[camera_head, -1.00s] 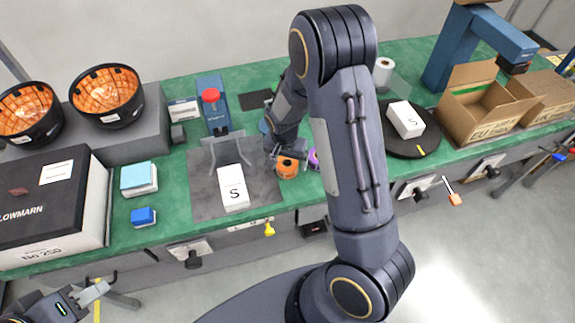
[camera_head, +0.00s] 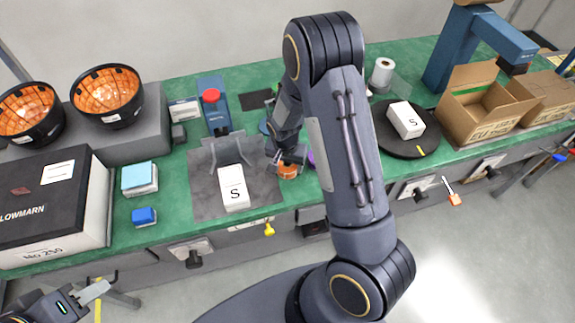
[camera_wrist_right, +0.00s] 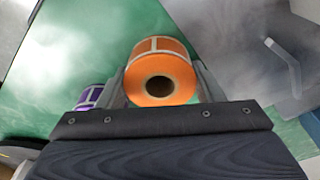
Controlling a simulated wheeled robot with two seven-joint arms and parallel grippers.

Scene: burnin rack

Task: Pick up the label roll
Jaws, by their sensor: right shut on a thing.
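An orange label roll (camera_wrist_right: 160,75) with a dark core hole sits between the two fingers of my right gripper (camera_wrist_right: 163,88) in the right wrist view. The fingers are shut on its sides. In the head view the orange roll (camera_head: 287,171) shows just below my right gripper (camera_head: 290,158), at the right edge of the grey mat. I cannot tell whether it touches the bench. A purple roll (camera_wrist_right: 88,97) stands beside it; in the head view my arm mostly hides it. My left gripper (camera_head: 92,291) is at the lower left, in front of the bench, empty, its fingers only partly seen.
The grey mat (camera_head: 208,192) bears a white box (camera_head: 233,187) marked S. A black turntable (camera_head: 425,146) holds another white box (camera_head: 406,120). A white roll (camera_head: 381,72) stands behind it. Open cartons (camera_head: 460,117) stand at the right; a blue block (camera_head: 143,216) lies at the left.

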